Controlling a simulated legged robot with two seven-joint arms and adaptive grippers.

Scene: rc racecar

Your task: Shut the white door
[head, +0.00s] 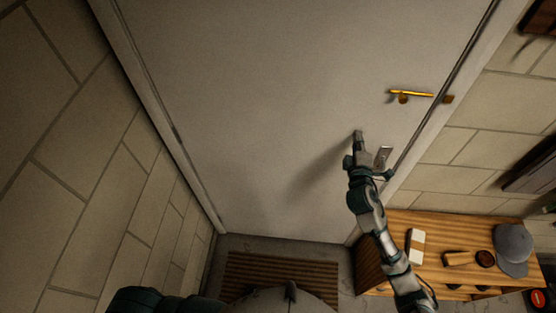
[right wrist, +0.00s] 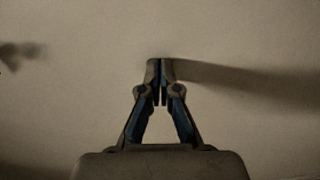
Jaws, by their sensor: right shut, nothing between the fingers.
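The white door (head: 260,110) fills the middle of the head view and lies in its frame. I cannot tell whether it is fully latched. Its brass handle (head: 408,94) is near the right edge. My right gripper (head: 358,134) is shut and empty, below and left of the handle, with its tips at or very near the door face. In the right wrist view, the shut fingers (right wrist: 160,62) point at the plain door surface (right wrist: 240,40), and their shadow runs right from the tips. My left gripper is not in view.
A wooden bench (head: 460,235) stands at lower right, close to my right arm, bearing a grey cap (head: 513,245), a brush (head: 461,258) and a white item (head: 416,246). A slatted mat (head: 280,272) lies before the door. Block walls (head: 60,130) flank it.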

